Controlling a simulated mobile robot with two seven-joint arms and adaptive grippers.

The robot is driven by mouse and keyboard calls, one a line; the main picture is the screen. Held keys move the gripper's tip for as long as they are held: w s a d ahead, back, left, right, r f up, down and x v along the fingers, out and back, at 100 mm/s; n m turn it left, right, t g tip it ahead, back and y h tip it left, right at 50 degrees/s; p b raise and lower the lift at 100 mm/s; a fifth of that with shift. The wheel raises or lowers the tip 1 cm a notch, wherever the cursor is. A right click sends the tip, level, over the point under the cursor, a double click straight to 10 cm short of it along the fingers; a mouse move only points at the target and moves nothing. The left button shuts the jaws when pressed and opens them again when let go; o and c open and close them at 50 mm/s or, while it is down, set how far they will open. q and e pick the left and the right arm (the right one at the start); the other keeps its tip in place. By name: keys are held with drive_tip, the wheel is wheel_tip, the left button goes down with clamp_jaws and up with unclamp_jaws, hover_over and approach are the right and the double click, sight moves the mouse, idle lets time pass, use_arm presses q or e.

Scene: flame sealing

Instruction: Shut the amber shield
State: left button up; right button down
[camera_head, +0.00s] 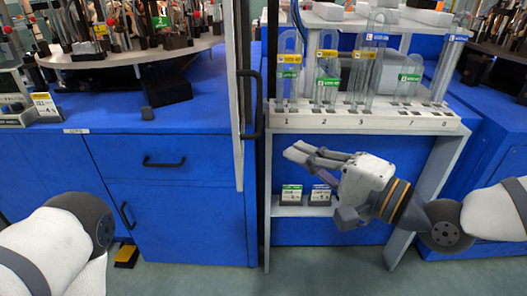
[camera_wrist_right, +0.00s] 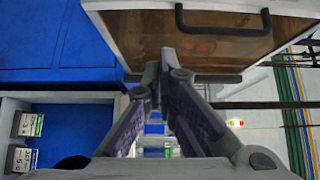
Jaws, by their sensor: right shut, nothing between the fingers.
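The amber shield (camera_wrist_right: 140,35) is a framed, see-through brown panel with a dark bar handle (camera_wrist_right: 222,28), at the top of the right wrist view. In the head view the shield (camera_head: 235,60) stands open and almost edge-on, a thin pale upright strip with its dark handle (camera_head: 250,105) on its right side. My right gripper (camera_head: 292,153) is shut and empty, right of the shield's lower end, fingers pointing left. In the wrist view its fingertips (camera_wrist_right: 158,68) overlap the panel's lower edge; I cannot tell whether they touch. My left gripper is out of view.
A white rack (camera_head: 400,121) with several tubes stands right of the shield, above my right gripper. Two small labelled boxes (camera_head: 305,195) sit on a shelf below.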

drive_tip(key=w+a, duration=0.2)
drive_tip(key=a, duration=0.4)
drive_tip(key=shift+a+p, duration=0.35)
drive_tip(key=shift+a, duration=0.05)
